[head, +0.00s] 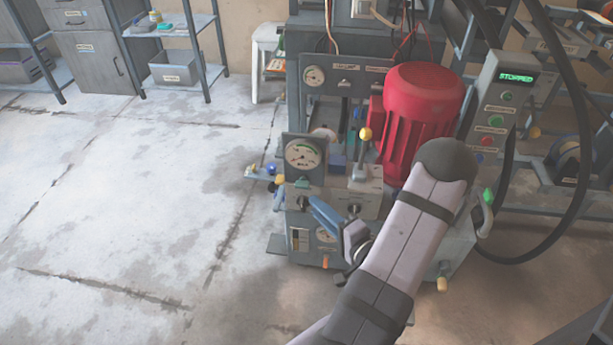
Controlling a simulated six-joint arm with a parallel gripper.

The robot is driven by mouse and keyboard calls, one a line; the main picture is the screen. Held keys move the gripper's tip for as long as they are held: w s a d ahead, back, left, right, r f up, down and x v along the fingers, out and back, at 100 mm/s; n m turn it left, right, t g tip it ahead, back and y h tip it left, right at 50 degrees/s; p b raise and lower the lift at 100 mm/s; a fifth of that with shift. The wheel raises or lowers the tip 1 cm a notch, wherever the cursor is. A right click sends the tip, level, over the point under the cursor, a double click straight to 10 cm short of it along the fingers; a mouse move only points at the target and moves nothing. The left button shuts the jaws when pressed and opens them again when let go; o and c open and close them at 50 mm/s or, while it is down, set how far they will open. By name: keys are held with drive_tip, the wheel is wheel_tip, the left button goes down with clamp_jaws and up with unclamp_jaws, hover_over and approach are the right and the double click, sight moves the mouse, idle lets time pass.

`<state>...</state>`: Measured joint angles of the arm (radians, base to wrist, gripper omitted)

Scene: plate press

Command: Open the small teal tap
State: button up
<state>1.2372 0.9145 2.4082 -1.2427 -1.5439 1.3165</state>
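A small teal piece (303,183), which looks like the tap, sits on the front of the press just under the round pressure gauge (303,154). It is too small to tell which way its handle is turned. My gripper (314,203) is in front of the press, just below and right of the teal piece, with its blue finger part pointing up and left. I cannot tell whether it touches anything or how far its fingers are apart. My own arm link hides part of the wrist and the lower right of the press.
A lever with a yellow knob (365,134) stands right of the gauge. Behind it is a big red motor (420,110). A control box (497,100) at right reads "STOPPED". A black hose (577,190) loops at right. The floor at left is clear.

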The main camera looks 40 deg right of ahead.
sight(305, 188)
drive_tip(key=shift+m+t, duration=0.5)
drive_tip(key=shift+m, duration=0.1)
drive_tip(key=shift+w+d+r+b, duration=0.1)
drive_tip(key=shift+w+r+b, duration=0.2)
drive_tip(key=shift+w, duration=0.75)
drive_tip(key=shift+w+r+b, duration=0.15)
drive_tip(key=shift+w+r, duration=0.3)
drive_tip(key=shift+w, duration=0.6)
drive_tip(key=shift+w+d+r+b, duration=0.1)
drive_tip(key=shift+w+r+b, duration=0.2)
drive_tip(key=shift+w, duration=0.75)
clamp_jaws()
